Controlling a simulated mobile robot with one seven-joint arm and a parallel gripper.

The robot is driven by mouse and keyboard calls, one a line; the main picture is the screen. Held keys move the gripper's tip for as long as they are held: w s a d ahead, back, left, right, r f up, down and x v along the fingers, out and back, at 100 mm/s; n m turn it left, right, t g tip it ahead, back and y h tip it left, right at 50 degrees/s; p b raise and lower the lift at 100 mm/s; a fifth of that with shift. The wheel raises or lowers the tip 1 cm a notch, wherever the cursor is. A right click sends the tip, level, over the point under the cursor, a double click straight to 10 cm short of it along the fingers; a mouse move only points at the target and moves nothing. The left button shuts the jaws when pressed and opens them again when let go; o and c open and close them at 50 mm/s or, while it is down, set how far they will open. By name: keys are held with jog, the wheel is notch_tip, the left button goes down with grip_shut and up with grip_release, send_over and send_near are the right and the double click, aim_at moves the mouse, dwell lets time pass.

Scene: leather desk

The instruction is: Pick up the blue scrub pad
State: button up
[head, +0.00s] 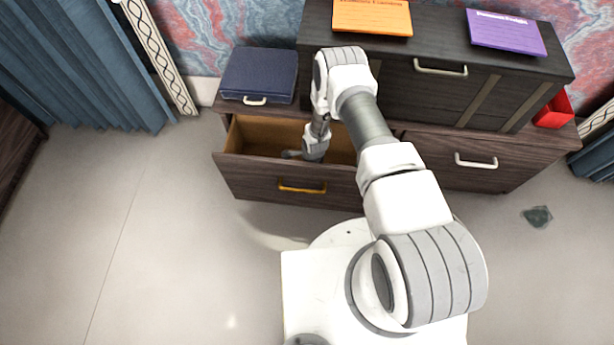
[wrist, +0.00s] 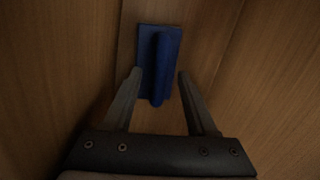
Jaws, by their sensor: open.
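The blue scrub pad (wrist: 171,50) lies on the wooden floor of a drawer in the wrist view. It is a flat blue plate with a raised, rounded blue handle along its middle. My gripper (wrist: 158,72) is open, with one finger on each side of the handle's near end. I cannot tell how far above the pad the fingertips are. In the head view, my arm reaches down into the open left drawer (head: 262,177), and the pad is hidden there.
Drawer walls (wrist: 240,75) rise close on both sides of my gripper. A dark blue case (head: 258,75) sits on the cabinet left of my arm. A dark box (head: 455,95) stands to the right, with an orange card (head: 372,17) and a purple card (head: 505,32) on top.

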jog(key=shift+f, duration=0.2)
grip_shut()
dwell(1.3)
